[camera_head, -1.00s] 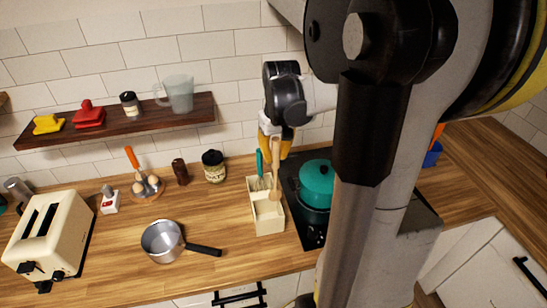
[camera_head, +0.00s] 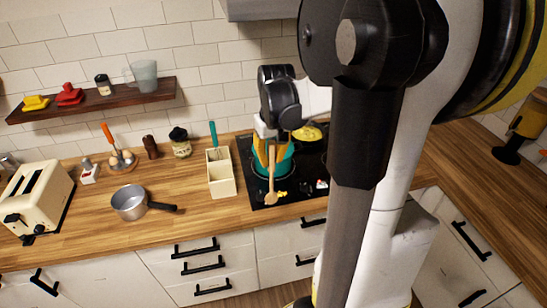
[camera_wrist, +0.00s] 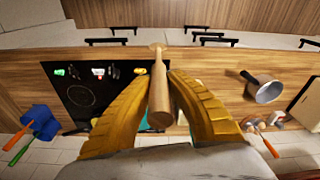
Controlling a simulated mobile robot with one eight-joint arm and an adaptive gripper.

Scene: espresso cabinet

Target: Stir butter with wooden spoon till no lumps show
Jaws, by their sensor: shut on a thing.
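My gripper (camera_head: 265,140) is shut on the wooden spoon (camera_head: 271,182), which hangs down in front of the teal pot (camera_head: 288,168) over the black stove. In the wrist view, my gripper's yellow fingers (camera_wrist: 165,85) close on the spoon (camera_wrist: 158,85), its handle end toward the camera. The teal pot is mostly hidden behind my gripper and the spoon, so its inside does not show. A yellow round thing (camera_head: 312,132) lies behind on the stove; I cannot tell whether it is butter. No butter shows clearly.
A cream utensil holder (camera_head: 221,180) with a teal-handled tool stands left of the stove (camera_head: 250,190). A steel saucepan (camera_head: 130,203) and a toaster (camera_head: 35,195) stand further left. A wooden shelf (camera_head: 100,100) is on the wall. Counter between saucepan and holder is clear.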

